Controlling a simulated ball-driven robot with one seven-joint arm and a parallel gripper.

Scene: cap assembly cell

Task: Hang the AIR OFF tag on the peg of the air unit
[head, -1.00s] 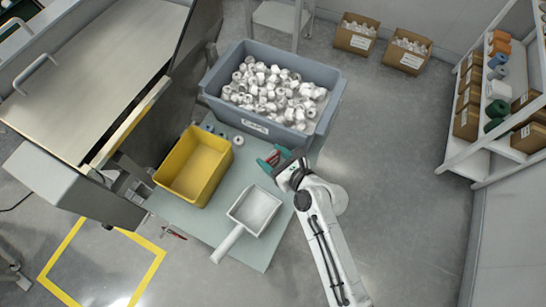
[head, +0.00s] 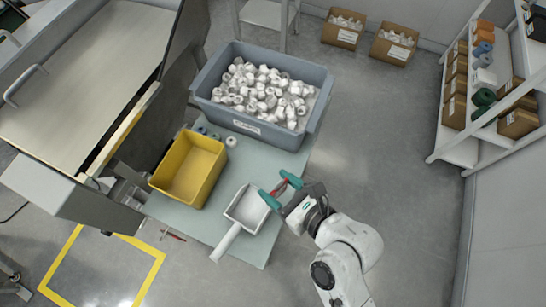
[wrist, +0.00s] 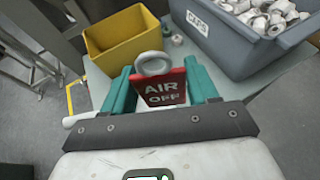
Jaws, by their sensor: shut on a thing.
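My gripper (head: 279,188) has teal fingers and is shut on the red AIR OFF tag (wrist: 164,92). In the wrist view the tag sits between the two fingers, its white lettering facing the camera and its pale ring (wrist: 154,63) standing above the fingertips. In the head view only a small red part of the tag shows between the fingers. The gripper is above the right edge of the pale green table, close to the white scoop. I cannot make out the air unit or its peg in either view.
The pale green table (head: 262,165) carries a yellow bin (head: 188,170), a white scoop (head: 247,212) and a grey crate (head: 205,92) of white caps. A metal machine (head: 80,70) stands at left, and shelves (head: 462,148) at right. The floor between table and shelves is clear.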

